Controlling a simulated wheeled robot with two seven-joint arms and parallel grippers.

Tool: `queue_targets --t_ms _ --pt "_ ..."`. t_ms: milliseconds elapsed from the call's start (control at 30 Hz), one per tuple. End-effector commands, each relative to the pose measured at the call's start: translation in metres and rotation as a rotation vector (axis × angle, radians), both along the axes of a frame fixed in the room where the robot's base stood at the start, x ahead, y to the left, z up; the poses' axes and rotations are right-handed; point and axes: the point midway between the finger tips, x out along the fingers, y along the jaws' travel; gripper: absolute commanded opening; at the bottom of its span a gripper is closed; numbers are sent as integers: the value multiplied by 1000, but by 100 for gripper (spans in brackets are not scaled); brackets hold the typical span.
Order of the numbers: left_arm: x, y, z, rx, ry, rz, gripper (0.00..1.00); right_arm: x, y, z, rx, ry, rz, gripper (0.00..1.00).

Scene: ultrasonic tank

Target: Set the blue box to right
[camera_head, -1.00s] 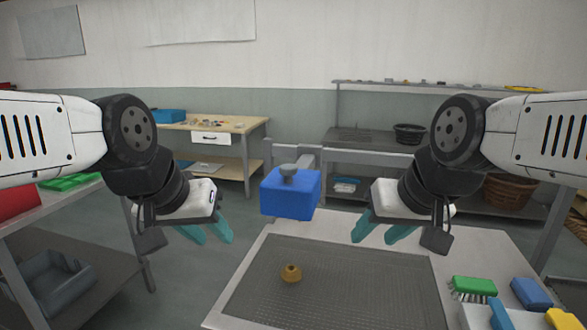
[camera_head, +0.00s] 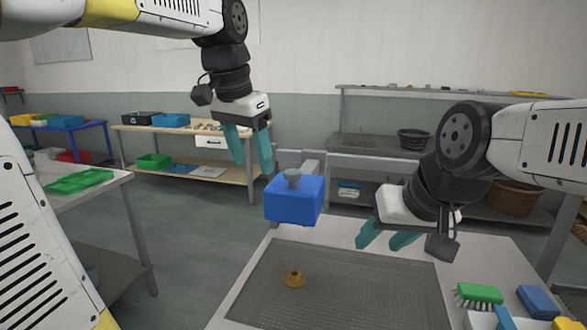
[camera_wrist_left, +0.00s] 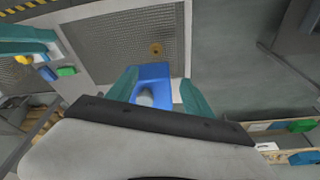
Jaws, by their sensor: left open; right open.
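The blue box (camera_head: 294,203) has a grey knob on top and sits at the far edge of the table, beyond the mesh mat, by a grey rail. In the left wrist view the blue box (camera_wrist_left: 153,78) shows between and beyond the fingers. My left gripper (camera_head: 250,165) is open and empty, pointing down, above and a little left of the box. My right gripper (camera_head: 384,242) is open and empty over the right part of the table, to the right of the box. A small brass-coloured piece (camera_head: 294,279) rests on the mesh mat (camera_head: 350,285).
A green brush (camera_head: 478,292), a blue block (camera_head: 538,302) and other small items lie at the table's front right. A side shelf with a green tray (camera_head: 78,181) stands at left. The mat is mostly clear.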

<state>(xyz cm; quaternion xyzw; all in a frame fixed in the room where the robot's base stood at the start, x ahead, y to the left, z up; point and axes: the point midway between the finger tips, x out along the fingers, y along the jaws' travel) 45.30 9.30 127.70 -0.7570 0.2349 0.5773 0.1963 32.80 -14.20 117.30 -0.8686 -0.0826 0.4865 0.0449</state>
Motion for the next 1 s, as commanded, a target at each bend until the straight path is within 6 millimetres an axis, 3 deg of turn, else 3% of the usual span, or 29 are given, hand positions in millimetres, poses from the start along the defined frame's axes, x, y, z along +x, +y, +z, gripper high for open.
queue_targets --t_ms 33,100,333,567,1000 --pt "19 -13 6 29 28 -64 60 0 0 0 0 0 0 47" --pt "39 -28 13 67 67 -153 60 0 0 0 0 0 0 47" --pt "79 -69 20 155 165 -362 60 0 0 0 0 0 0 47" --pt "88 -81 16 177 198 -422 60 0 0 0 0 0 0 47" --pt "88 -80 -47 177 197 -421 60 0 0 0 0 0 0 47"
